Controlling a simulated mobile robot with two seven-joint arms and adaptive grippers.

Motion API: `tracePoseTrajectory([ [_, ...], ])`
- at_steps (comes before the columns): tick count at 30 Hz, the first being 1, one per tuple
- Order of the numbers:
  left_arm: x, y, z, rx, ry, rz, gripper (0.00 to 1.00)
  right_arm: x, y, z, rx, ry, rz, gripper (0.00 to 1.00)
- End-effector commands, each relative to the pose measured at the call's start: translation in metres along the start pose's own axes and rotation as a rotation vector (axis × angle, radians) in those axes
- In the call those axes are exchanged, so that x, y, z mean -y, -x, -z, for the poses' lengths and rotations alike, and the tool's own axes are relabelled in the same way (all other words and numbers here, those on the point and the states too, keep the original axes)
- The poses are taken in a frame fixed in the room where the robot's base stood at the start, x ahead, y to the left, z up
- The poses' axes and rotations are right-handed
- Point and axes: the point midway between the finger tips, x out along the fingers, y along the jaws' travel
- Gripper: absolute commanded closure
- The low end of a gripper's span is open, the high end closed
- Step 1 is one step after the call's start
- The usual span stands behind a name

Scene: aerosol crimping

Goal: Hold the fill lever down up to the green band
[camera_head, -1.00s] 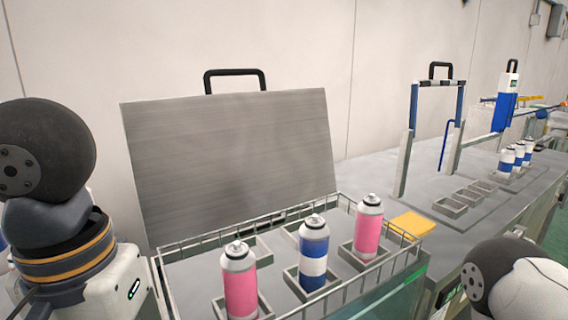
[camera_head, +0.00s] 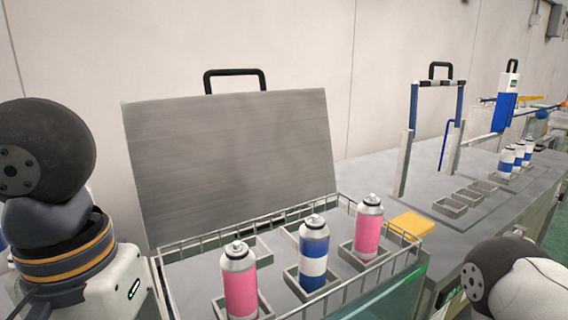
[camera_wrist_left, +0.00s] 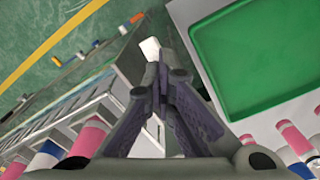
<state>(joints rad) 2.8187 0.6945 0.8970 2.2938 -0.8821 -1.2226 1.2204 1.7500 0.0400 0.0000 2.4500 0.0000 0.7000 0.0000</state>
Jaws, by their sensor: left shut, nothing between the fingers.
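In the left wrist view my left gripper (camera_wrist_left: 161,75) is shut, its fingertips together with nothing between them. A small white block (camera_wrist_left: 150,48) shows just past the fingertips; I cannot tell whether they touch it, or whether it is the fill lever. My left gripper is outside the head view, and my right gripper is in neither view.
A wire-railed rack holds a pink can (camera_head: 239,282), a blue and white can (camera_head: 313,255) and another pink can (camera_head: 368,230). A grey panel (camera_head: 230,165) stands behind it. A yellow block (camera_head: 411,224) lies beside it. A green tray (camera_wrist_left: 255,60) shows in the wrist view.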

Motion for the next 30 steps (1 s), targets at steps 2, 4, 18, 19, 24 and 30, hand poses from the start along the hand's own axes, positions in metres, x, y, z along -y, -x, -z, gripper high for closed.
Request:
tracePoseTrajectory([
  [2, 0.0, -0.001, 0.0, 0.002, 0.0, 0.001, 1.0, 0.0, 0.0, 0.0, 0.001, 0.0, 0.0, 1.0],
  [4, 0.0, -0.001, 0.0, 0.002, 0.0, 0.001, 1.0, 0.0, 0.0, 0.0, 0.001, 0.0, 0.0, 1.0],
  [18, 0.0, 0.017, 0.0, -0.011, 0.003, 0.002, 1.0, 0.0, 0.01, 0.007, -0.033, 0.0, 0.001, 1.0],
  [19, 0.0, 0.025, -0.001, -0.016, 0.002, 0.002, 1.0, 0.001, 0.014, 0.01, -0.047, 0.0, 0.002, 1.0],
  [24, -0.001, 0.055, 0.0, -0.009, 0.003, 0.001, 1.0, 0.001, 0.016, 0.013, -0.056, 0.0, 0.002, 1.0],
  [30, -0.002, 0.092, -0.001, -0.003, 0.001, -0.002, 1.0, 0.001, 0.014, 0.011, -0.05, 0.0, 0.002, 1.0],
])
